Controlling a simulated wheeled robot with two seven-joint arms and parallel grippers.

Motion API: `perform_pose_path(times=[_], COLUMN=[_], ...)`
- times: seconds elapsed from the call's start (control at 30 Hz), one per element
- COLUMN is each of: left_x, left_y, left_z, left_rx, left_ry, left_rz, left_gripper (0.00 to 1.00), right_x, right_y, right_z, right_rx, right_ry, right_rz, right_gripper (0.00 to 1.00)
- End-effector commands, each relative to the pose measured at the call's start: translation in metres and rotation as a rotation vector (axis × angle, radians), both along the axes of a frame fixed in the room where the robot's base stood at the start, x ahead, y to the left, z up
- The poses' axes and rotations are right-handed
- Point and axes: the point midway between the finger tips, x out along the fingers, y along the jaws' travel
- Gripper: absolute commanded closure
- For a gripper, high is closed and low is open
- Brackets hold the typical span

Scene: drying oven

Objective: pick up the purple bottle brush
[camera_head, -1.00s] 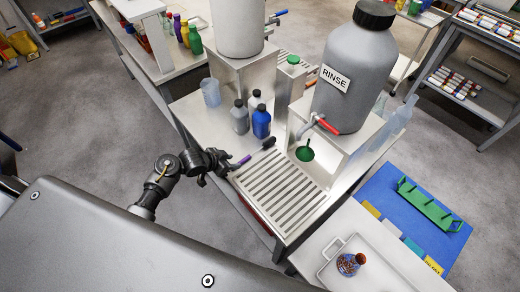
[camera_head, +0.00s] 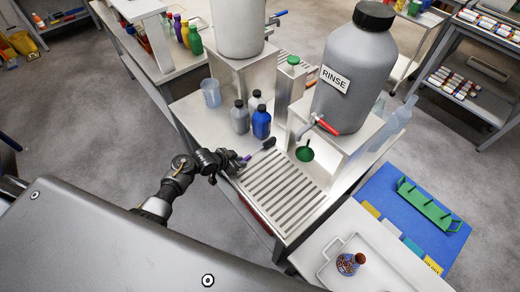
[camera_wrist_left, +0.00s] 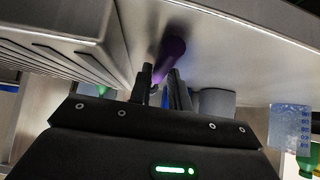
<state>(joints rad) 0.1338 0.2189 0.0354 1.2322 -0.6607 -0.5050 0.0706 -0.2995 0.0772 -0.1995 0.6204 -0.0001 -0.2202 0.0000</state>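The purple bottle brush (camera_head: 246,158) lies on the metal bench beside the slotted drain grate, its dark head (camera_head: 268,143) pointing to the upper right. My left gripper (camera_head: 235,165) is at the handle end of the brush, at the bench's near edge. My right gripper is not in view.
The drain grate (camera_head: 282,192) is right of the brush. The large RINSE tank (camera_head: 345,75) and green funnel (camera_head: 305,152) are further right. Bare bench top lies around the brush.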

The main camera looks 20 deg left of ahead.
Motion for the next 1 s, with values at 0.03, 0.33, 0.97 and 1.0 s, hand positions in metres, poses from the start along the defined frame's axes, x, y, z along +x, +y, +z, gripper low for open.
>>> perform_pose_path(times=[0.03, 0.33, 0.97, 1.0], left_x=[0.000, 0.000, 0.001, 0.000], left_y=[0.000, 0.000, 0.000, 0.000], left_z=[0.000, 0.000, 0.089, 0.093], left_rx=[0.000, 0.000, 0.000, 0.000], left_ry=[0.000, 0.000, -0.004, -0.002], left_rz=[0.000, 0.000, -0.002, -0.001], left_gripper=[0.88, 1.00, 1.00, 1.00], right_x=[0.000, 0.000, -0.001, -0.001], right_y=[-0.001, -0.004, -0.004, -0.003], right_z=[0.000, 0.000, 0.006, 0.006], right_rx=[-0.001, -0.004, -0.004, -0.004], right_ry=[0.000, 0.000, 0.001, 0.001], right_rz=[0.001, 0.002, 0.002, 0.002], right_gripper=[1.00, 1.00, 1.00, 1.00])
